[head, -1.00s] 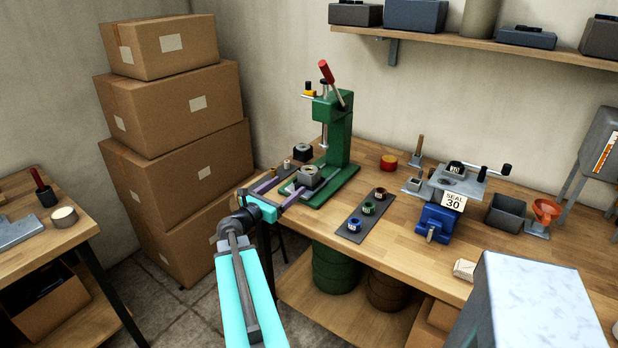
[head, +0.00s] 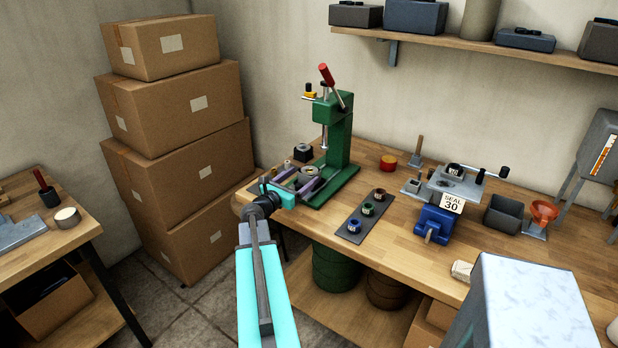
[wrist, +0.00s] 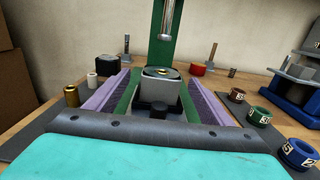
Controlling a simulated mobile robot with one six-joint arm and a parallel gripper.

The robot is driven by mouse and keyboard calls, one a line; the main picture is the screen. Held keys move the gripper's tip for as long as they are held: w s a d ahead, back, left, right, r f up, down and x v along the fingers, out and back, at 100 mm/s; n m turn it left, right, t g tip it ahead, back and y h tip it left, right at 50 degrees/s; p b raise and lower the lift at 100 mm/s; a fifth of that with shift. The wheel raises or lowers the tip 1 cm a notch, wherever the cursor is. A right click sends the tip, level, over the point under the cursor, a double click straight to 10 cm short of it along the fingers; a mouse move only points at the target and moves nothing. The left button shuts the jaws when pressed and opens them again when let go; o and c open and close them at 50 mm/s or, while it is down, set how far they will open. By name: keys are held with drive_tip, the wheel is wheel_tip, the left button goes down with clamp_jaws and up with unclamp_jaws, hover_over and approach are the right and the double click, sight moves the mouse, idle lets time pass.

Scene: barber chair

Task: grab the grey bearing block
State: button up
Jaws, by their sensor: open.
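The grey bearing block (wrist: 158,99) sits on the green base of the arbor press (head: 338,140), with a dark ring-shaped top. My gripper (wrist: 156,92) is open, its two purple-padded fingers on the left and right of the block in the wrist view. Gaps show between the block and both fingers. In the head view my gripper (head: 297,180) reaches over the bench's left end, and the block (head: 303,180) shows partly between the fingers. The block's lower front is partly hidden by a dark knob-like piece in the wrist view.
The press ram (wrist: 167,20) hangs above and behind the block. A brass cylinder (wrist: 71,96) and a white one (wrist: 92,80) stand left of the left finger. A dark strip with several coloured rings (head: 367,215) lies to the right. A blue vise (head: 437,224) stands farther right.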

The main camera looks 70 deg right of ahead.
sight(309, 170)
drive_tip(key=shift+r+p+x, duration=0.2)
drive_tip(key=shift+p+x, duration=0.95)
drive_tip(key=shift+x, duration=1)
drive_tip(key=shift+s+d+f, duration=0.1)
drive_tip(key=shift+s+d, duration=0.1)
drive_tip(key=shift+d, duration=0.2)
clamp_jaws()
drive_tip(key=shift+r, duration=0.25)
